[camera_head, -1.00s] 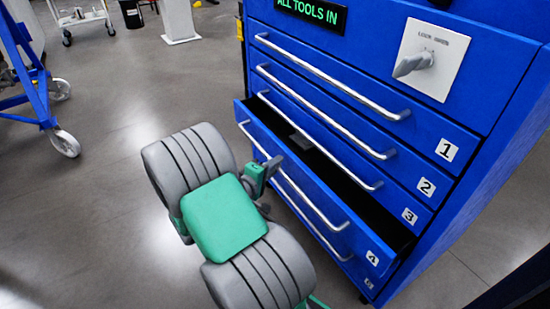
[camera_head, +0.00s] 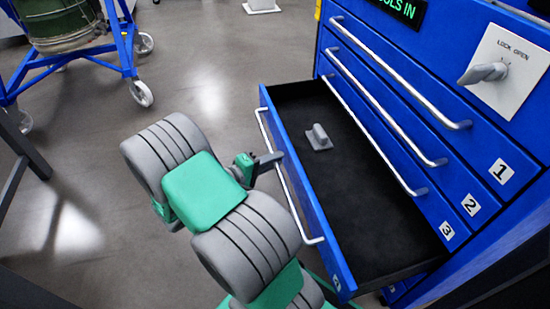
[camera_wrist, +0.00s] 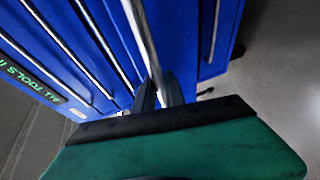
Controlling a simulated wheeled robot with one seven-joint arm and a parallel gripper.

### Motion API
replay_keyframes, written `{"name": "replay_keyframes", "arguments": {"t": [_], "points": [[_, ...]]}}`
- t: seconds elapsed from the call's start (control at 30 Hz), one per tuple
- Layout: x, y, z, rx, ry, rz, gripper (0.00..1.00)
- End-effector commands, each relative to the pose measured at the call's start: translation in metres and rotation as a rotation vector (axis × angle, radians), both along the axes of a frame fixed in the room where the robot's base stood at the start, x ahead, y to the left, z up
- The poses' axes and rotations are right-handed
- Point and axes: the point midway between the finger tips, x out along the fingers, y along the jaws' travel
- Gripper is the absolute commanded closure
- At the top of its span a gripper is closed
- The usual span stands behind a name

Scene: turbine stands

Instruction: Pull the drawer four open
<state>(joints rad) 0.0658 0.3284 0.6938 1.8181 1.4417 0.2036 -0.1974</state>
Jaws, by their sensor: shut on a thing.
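Drawer four (camera_head: 335,262) is the pulled-out drawer of the blue cabinet, standing well out with its black floor showing. Its silver bar handle (camera_head: 290,190) runs along the front. My gripper (camera_head: 272,160) is shut on this handle, left of the handle's middle. In the wrist view, the dark fingers (camera_wrist: 158,96) close around the silver bar (camera_wrist: 140,38). A grey object (camera_head: 319,137) lies inside the drawer near its far end.
Drawers one (camera_head: 400,75), two (camera_head: 390,105) and three (camera_head: 378,135) above are shut. A grey lock handle (camera_head: 483,73) on a white plate sits at the upper right. A blue wheeled stand (camera_head: 125,70) is at the far left. The floor between is clear.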

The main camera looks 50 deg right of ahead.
Motion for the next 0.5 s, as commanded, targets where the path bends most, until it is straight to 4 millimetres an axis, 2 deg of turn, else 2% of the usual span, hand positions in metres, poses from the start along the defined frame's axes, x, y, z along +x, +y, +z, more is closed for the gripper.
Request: {"name": "replay_keyframes", "arguments": {"t": [0.23, 0.27, 0.5], "points": [[0.0004, 0.0008, -0.0007, 0.001, 0.001, 0.001, 1.0], [0.0005, 0.0009, -0.0007, 0.001, 0.001, 0.001, 0.85], [0.0007, 0.0007, -0.0003, 0.0, 0.001, 0.002, 0.65]]}}
